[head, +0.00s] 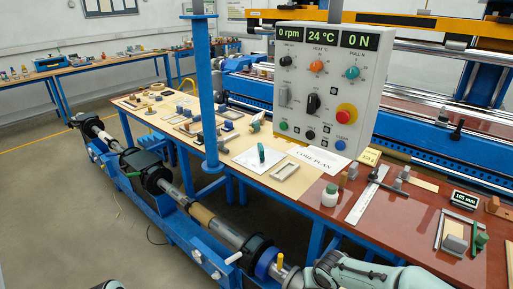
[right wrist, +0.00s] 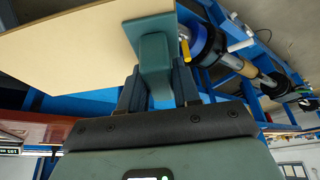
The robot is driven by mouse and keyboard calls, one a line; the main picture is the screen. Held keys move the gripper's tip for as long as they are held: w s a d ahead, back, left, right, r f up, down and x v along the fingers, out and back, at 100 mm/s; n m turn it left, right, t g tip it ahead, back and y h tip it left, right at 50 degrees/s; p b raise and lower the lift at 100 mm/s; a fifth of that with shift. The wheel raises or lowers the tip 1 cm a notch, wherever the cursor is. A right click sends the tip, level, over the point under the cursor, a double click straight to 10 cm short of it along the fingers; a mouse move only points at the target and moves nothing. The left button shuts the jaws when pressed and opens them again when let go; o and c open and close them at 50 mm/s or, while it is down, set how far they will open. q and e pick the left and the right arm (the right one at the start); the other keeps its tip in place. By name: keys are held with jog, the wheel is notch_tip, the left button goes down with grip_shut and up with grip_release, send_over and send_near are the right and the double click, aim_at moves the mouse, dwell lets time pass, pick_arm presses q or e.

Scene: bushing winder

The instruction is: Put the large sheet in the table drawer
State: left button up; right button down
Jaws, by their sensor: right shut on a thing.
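In the right wrist view my right gripper (right wrist: 157,85) is shut on a green grip block (right wrist: 153,62). The block has a flat green plate that lies against a large beige sheet (right wrist: 75,45). The sheet fills the upper left of that view and runs out of the picture. In the head view my right arm comes in at the bottom right, but its fingertips and the held sheet do not show clearly. I cannot make out a table drawer; the brown tabletop (head: 425,235) shows at the right.
A control box (head: 325,92) hangs over the table.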

jog(key=shift+f, duration=0.45)
notch_tip(320, 180, up, 6)
jog(key=shift+s+r, duration=0.15)
jog(key=shift+r, duration=0.05)
notch_tip(320, 180, down, 6)
jog(key=shift+r, duration=0.2)
jog(key=shift+f, duration=0.25)
notch_tip(320, 180, up, 7)
jog(key=shift+f, duration=0.15)
notch_tip(320, 180, down, 6)
jog(key=shift+f, duration=0.5)
jog(key=shift+r, duration=3.45)
notch_tip(320, 180, down, 7)
jog(key=shift+f, duration=0.15)
